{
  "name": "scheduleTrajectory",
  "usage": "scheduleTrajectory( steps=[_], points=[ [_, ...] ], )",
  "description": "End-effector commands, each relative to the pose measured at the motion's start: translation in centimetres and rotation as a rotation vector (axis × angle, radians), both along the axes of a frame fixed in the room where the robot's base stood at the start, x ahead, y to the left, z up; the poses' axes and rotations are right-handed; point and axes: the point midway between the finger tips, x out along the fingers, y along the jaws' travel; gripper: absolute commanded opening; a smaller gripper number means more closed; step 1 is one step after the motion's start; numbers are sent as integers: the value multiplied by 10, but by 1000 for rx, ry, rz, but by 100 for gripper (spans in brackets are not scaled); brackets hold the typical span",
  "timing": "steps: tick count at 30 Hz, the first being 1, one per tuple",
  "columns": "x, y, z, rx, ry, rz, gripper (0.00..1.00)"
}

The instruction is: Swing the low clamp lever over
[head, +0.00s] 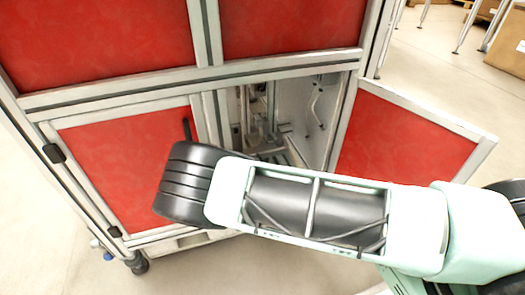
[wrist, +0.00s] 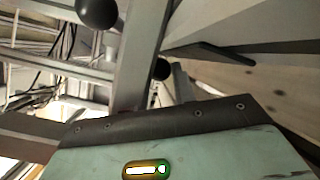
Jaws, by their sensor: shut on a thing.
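In the wrist view a small black ball knob (wrist: 161,69) shows just past the dark front edge of my mint hand, midway across the picture; I take it for the low clamp lever's end. My gripper (wrist: 160,78) is shut on it, though the fingers are mostly hidden behind the hand's edge. A second, larger black knob (wrist: 96,12) is at the top left, apart from the hand. In the head view my forearm covers the gripper and the lever.
The cabinet's low bay (head: 270,115) is open, with metal fittings inside. Its red door (head: 405,135) stands open at the right; a closed red panel (head: 125,165) is at the left. A grey bar (wrist: 142,50) runs close beside the knob. Cables hang at the bay's back.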

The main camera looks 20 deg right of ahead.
Motion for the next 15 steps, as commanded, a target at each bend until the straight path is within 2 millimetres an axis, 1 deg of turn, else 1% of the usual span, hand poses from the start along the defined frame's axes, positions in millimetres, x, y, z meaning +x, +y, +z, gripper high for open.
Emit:
scheduleTrajectory(
  steps=[1, 4, 5, 15],
  points=[
    [-3, -2, -8, 0, 20, -4, 0],
    [-4, -2, -8, 0, 20, -4, 0],
    [-4, -2, -8, 0, 20, -5, 35],
    [-2, -2, -5, 0, 12, -4, 35]
  ],
)
